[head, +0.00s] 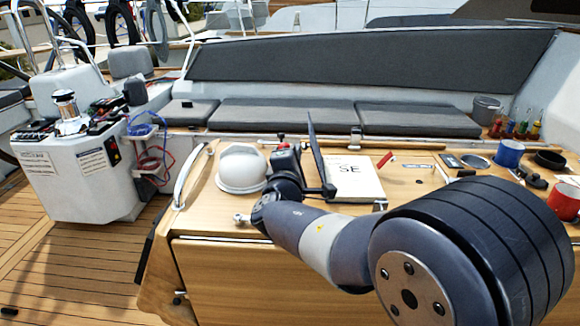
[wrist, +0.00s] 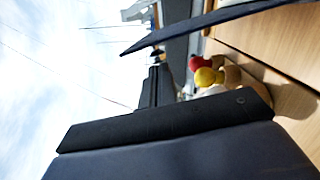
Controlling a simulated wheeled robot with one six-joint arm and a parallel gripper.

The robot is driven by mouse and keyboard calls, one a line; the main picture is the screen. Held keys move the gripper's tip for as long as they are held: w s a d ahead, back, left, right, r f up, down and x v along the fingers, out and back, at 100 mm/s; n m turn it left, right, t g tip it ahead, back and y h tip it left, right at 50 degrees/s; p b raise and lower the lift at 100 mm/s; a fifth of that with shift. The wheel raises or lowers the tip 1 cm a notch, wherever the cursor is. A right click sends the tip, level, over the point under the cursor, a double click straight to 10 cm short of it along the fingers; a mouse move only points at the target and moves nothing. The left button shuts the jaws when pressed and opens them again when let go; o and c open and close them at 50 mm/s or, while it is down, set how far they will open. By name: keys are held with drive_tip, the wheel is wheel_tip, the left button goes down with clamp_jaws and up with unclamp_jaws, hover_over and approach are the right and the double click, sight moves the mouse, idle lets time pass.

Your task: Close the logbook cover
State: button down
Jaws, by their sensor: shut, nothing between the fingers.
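The logbook (head: 354,180) lies on the wooden table, with a pale page marked "SE" showing. Its dark cover (head: 317,150) stands steeply up at the left side of the page, seen nearly edge-on. My gripper (head: 286,160) is low over the table, just left of the cover. It is shut and empty. Whether it touches the cover cannot be told. In the wrist view a dark thin panel, which looks like the cover (wrist: 195,28), slants across the top, apart from the dark gripper parts below. The fingertips are hard to make out.
A white dome (head: 241,168) stands close left of my gripper. A red and white small item (head: 385,159), a blue mug (head: 509,153) and a red mug (head: 565,200) are to the right. Behind the table is a grey cushioned bench (head: 280,113).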

drive_tip(key=d+r+m+g+b, duration=0.1)
drive_tip(key=d+m+b, duration=1)
drive_tip(key=d, duration=0.2)
drive_tip(key=shift+g+y, duration=0.3)
drive_tip(key=shift+y, duration=0.1)
drive_tip(key=shift+d+r, duration=0.1)
